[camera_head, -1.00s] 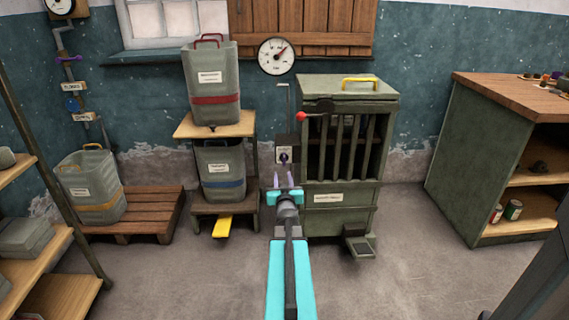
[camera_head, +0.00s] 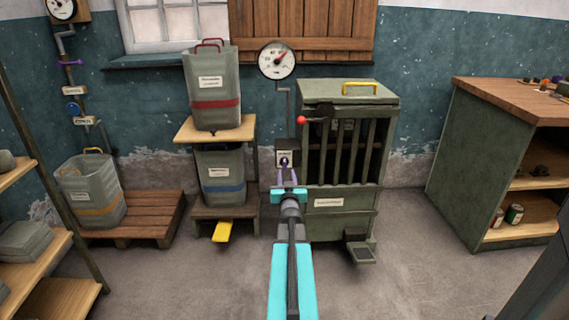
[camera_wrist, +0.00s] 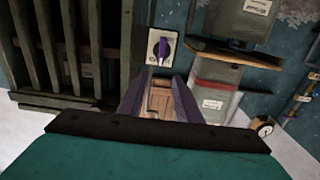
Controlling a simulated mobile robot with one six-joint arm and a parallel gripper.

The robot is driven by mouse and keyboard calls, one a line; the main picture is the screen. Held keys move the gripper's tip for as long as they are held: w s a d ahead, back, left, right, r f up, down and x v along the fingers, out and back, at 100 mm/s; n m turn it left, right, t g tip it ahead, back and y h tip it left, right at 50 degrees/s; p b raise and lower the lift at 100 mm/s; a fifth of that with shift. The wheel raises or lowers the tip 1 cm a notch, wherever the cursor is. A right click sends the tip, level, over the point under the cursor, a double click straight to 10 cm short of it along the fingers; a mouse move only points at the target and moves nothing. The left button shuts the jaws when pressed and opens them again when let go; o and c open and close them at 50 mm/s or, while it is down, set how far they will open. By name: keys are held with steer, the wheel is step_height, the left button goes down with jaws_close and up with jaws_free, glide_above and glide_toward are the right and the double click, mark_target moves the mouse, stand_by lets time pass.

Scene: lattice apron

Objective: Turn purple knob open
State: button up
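A small purple knob (camera_head: 284,161) is on a pale plate on a dark box, left of the green barred cabinet. It also shows in the wrist view as a purple knob (camera_wrist: 163,47) on a white plate. A second purple handle (camera_head: 70,63) is on the pipe at the far left wall. My gripper (camera_head: 287,178) has purple fingers and appears just below the plate in the head view. In the wrist view my gripper (camera_wrist: 160,82) is open, with a gap between its fingers and nothing held. The knob shows above the fingertips there, and no contact is visible.
The green cabinet (camera_head: 350,92) with a red-tipped lever (camera_head: 301,120) stands right of the box. Stacked grey bins (camera_head: 212,105) stand on a wooden stand at left. A yellow pedal (camera_head: 222,231) juts out below.

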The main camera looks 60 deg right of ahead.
mark_target(285, 160)
steer(key=shift+b+x, duration=0.4)
steer(key=shift+x, duration=5.4)
jaws_close()
steer(key=shift+a+f, duration=0.15)
steer(key=shift+f, duration=0.05)
